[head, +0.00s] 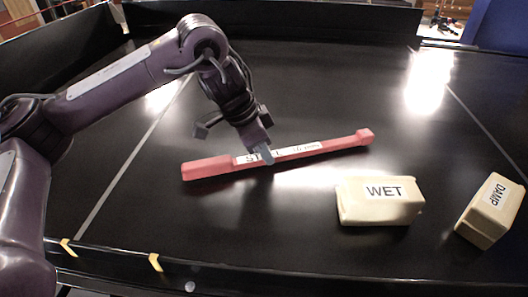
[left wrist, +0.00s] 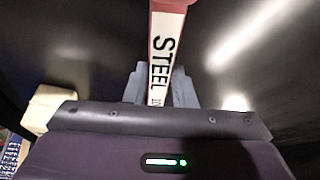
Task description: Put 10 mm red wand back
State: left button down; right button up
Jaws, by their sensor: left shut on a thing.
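A long red wand (head: 320,148) with a white label lies across the middle of the black belt, its thicker end at the left and a small block at the right tip. The label reads STEEL in the left wrist view, where the wand (left wrist: 165,45) runs up from between the fingers; its size marking is too small to read surely. My left gripper (head: 266,155) is shut on the wand around the middle of its label, and its fingers hide part of the lettering. I cannot tell whether the wand touches the belt. My right gripper is not in view.
A cream block marked WET (head: 380,212) stands right of and nearer than the wand. A cream block marked DAMP (head: 485,222) stands at the far right. Dark side walls edge the black belt (head: 330,90). The belt behind the wand is clear.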

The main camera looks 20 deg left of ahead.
pick_arm(q)
jog(key=shift+w+f, duration=0.1)
jog(key=shift+f, duration=0.3)
jog(key=c, duration=1.2)
grip_release()
jog(key=shift+f, duration=0.15)
jog(key=shift+r, duration=0.35)
jog(key=p+v, duration=0.1)
jog(key=v, duration=1)
jog(key=shift+a+r, duration=0.15)
jog(key=shift+r, duration=0.2)
